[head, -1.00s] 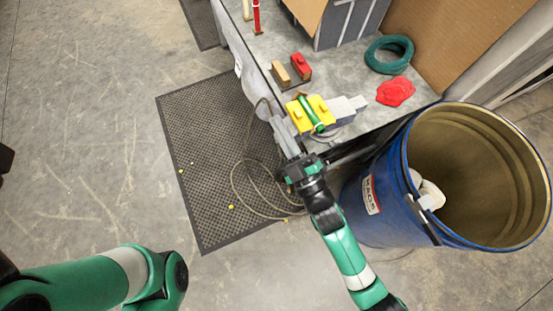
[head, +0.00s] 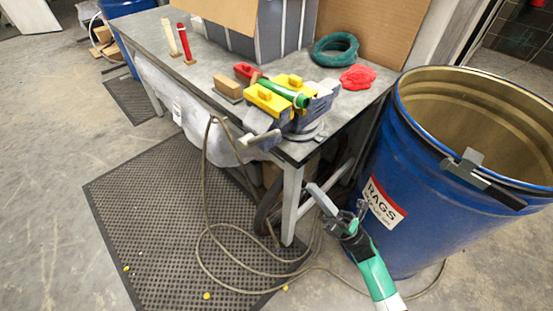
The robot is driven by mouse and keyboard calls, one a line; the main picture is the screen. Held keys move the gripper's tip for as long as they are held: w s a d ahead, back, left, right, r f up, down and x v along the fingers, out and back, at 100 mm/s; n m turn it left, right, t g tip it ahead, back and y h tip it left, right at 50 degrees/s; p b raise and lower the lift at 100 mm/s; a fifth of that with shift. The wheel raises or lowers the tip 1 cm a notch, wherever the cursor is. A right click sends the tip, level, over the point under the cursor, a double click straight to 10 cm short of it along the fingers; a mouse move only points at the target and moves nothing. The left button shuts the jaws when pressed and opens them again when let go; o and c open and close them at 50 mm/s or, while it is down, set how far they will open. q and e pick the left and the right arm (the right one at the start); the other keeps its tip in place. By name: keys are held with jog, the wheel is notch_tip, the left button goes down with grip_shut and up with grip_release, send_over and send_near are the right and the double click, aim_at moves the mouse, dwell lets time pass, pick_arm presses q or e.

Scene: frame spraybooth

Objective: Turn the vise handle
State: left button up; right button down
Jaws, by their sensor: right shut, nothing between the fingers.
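The grey vise (head: 315,112) stands on the near right corner of the workbench. Its yellow jaw covers (head: 268,99) flank a green cylinder (head: 285,92). The vise handle appears as a pale grey bar (head: 258,138) at the front end of the vise, past the bench's front edge. My right gripper (head: 316,192) is shut and empty. It is below the bench top, right of the front bench leg and left of the blue barrel, apart from the handle. My left gripper is out of view.
The workbench (head: 215,62) holds a brush (head: 228,86), a green coil (head: 335,48) and a red rag (head: 357,77). The blue barrel (head: 420,215) stands close on the right. A looped cable (head: 203,190) lies over the black mat (head: 150,210).

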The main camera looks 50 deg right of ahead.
aim_at(256, 139)
jog(key=x, duration=1.4)
jog(key=shift+r, duration=0.15)
